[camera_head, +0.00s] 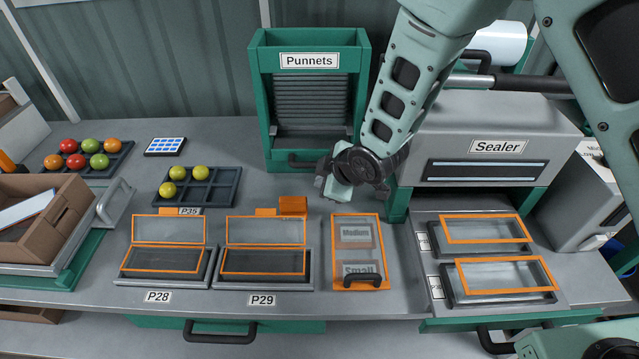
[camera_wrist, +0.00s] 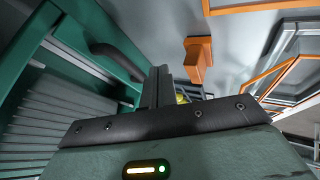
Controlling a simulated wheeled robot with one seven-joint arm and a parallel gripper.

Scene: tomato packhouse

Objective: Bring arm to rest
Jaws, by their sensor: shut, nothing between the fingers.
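My arm reaches down from the top right in the head view. My gripper (camera_head: 328,188) is above the bench, just in front of the green punnet dispenser (camera_head: 361,62) and left of the sealer (camera_head: 430,140). In the wrist view the fingers of my gripper (camera_wrist: 158,86) are together with nothing held between them. The dispenser (camera_wrist: 60,100) fills the left of that view, close to the fingers. An orange block (camera_head: 293,205) stands on the bench below and left of the gripper; it also shows in the wrist view (camera_wrist: 198,58).
Open orange-rimmed punnets sit at P28 (camera_head: 166,231) and P29 (camera_head: 265,231). An orange-framed size board (camera_head: 357,216) lies right of them. Two more punnets (camera_head: 487,229) (camera_head: 505,274) are before the sealer. A tray (camera_head: 224,198) holds yellow tomatoes; a cardboard box (camera_head: 70,205) is left.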

